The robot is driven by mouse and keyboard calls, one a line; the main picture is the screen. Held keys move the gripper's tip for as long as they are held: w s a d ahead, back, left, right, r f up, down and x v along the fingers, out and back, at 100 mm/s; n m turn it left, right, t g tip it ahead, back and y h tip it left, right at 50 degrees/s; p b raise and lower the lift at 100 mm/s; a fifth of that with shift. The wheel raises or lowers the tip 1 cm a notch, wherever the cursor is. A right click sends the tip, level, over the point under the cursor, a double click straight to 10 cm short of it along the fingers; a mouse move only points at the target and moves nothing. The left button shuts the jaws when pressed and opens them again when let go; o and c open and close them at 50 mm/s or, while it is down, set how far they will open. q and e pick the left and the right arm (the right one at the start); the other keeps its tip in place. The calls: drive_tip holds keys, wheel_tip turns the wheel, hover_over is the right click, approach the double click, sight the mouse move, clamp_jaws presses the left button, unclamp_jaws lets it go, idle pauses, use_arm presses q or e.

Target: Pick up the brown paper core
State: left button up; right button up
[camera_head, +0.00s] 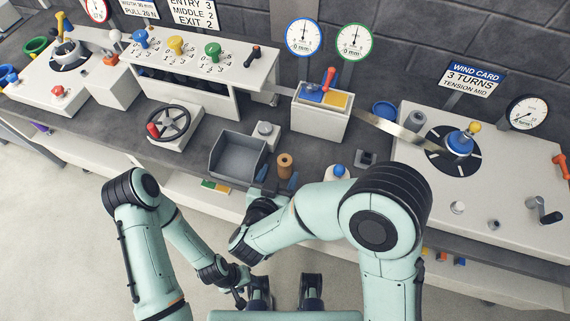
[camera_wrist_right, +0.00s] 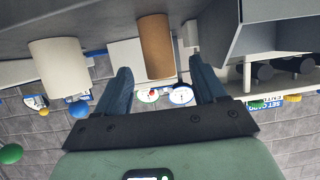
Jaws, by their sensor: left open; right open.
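The brown paper core (camera_head: 285,165) stands upright on the dark bench top, just right of a grey open bin. In the right wrist view the core (camera_wrist_right: 156,47) shows upside down, beyond and between the spread fingertips. My right gripper (camera_head: 277,180) is open at the near side of the core; in its wrist view (camera_wrist_right: 161,78) there is empty space between the fingers, and contact with the core cannot be made out. My left gripper (camera_head: 241,293) is open and low in front of the bench, well away from the core.
A small grey block (camera_head: 265,135) is behind. A handwheel unit (camera_head: 173,128) is further left, a turntable (camera_head: 455,150) at the right.

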sight(283, 170)
drive_tip(key=x, duration=0.5)
drive_tip(key=shift+w+d+f, duration=0.15)
drive_tip(key=shift+w+f, duration=0.15)
drive_tip(key=shift+f, duration=0.05)
drive_tip(key=c, duration=1)
